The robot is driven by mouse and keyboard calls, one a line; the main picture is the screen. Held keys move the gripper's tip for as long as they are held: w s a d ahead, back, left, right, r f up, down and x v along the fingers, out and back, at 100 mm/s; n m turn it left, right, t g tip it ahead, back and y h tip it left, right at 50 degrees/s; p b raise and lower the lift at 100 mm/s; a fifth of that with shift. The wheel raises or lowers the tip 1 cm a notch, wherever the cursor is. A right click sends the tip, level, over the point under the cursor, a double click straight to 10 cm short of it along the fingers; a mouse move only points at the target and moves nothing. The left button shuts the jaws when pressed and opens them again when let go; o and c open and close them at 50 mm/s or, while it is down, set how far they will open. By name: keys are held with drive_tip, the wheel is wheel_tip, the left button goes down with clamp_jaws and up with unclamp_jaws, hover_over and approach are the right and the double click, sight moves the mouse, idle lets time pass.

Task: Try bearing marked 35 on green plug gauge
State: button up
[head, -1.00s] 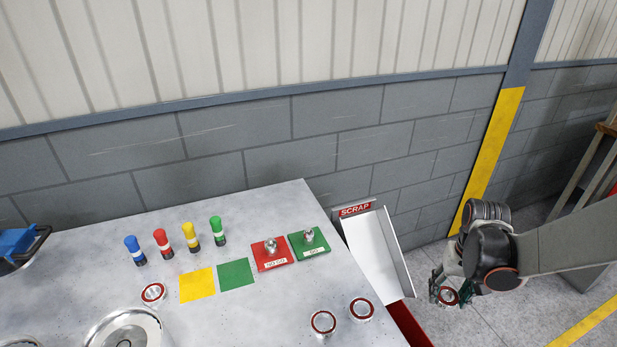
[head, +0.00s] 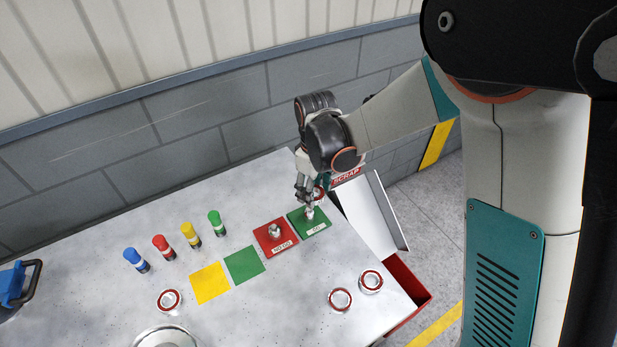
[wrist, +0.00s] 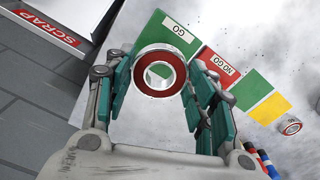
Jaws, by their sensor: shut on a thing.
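My gripper (head: 308,198) is over the back right of the table, above the green GO plate (head: 317,230). It is shut on a bearing with a red ring (wrist: 137,80), held between the two fingers in the wrist view. The silver plug of the green gauge (head: 310,213) stands just below the fingertips. In the wrist view the bearing covers part of the green plate (wrist: 150,40), and I cannot tell whether it touches the plug.
The red NO GO gauge (head: 275,232) stands left of the green one. The white SCRAP chute (head: 375,215) is close on the right. Two bearings (head: 340,300) (head: 371,281) lie at the front right, another (head: 169,300) at left. Several coloured markers (head: 190,235) stand farther left.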

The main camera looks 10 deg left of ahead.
sight(309, 209)
drive_tip(key=shift+s+a+r+n, duration=0.2)
drive_tip(key=shift+a+r+n, duration=0.1)
drive_tip(key=shift+a, duration=0.4)
drive_tip(key=shift+f, duration=0.1)
drive_tip(key=shift+f+b, duration=1.2)
drive_tip(key=shift+f, duration=1)
drive_tip(key=shift+f+b, duration=0.5)
drive_tip(key=shift+f, duration=0.05)
drive_tip(key=shift+f+b, duration=0.4)
drive_tip(key=shift+b, duration=0.45)
drive_tip(key=o, duration=1.9)
drive_tip(key=shift+c, duration=0.2)
drive_tip(key=shift+r, duration=0.1)
